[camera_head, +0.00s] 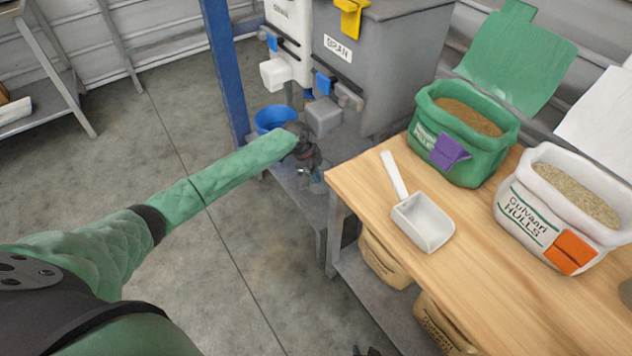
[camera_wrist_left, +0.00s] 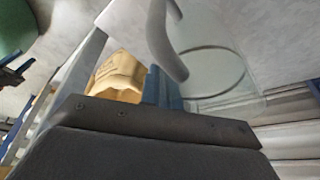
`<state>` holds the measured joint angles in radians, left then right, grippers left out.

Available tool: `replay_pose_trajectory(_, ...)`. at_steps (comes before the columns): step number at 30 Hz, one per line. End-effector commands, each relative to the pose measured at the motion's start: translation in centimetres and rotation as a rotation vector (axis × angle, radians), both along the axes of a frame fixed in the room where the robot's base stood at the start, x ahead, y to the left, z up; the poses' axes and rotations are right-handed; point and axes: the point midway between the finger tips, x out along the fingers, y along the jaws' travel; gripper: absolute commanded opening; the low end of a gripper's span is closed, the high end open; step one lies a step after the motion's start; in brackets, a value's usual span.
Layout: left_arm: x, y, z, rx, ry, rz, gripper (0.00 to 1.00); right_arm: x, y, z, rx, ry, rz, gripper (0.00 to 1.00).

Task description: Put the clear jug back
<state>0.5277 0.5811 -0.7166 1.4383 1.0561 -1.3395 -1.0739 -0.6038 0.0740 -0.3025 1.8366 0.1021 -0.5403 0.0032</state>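My left gripper (camera_head: 306,158) is at the end of the outstretched green-sleeved arm, beside the near left corner of the wooden table and in front of the hoppers. In the left wrist view its blue fingers (camera_wrist_left: 156,88) are close together at the pale handle of the clear jug (camera_wrist_left: 222,82), and it looks shut on that handle. The jug's round rim shows beyond the fingers. In the head view the jug is mostly lost against the low grey bench under the gripper. Only a dark bit of my right gripper (camera_head: 366,351) shows at the bottom edge.
The wooden table (camera_head: 470,260) holds a white scoop (camera_head: 424,222), a green sack (camera_head: 465,135) and a white hulls sack (camera_head: 560,210). Tan bags (camera_head: 385,262) lie on its lower shelf. The floor at left is clear.

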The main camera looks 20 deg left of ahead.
Motion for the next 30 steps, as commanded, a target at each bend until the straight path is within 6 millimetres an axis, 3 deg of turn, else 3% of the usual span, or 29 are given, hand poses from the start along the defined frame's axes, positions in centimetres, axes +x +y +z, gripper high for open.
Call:
replay_pose_trajectory(8,0.0,0.1,-3.1,0.001,0.001,0.002,0.0,0.0,0.0,-0.3,0.0,-0.001,0.0,0.36)
replay_pose_trajectory(18,0.0,0.1,-3.5,0.001,0.0,0.0,0.0,0.0,-0.2,-0.4,-0.002,-0.001,-0.001,0.36)
replay_pose_trajectory(22,0.0,0.1,-3.5,0.001,0.0,0.0,0.25,0.0,-0.2,-0.4,-0.002,-0.001,-0.001,0.36)
replay_pose_trajectory(30,0.0,0.1,-3.4,0.001,0.0,0.0,0.26,0.0,-0.2,-0.4,-0.002,-0.001,-0.001,0.36)
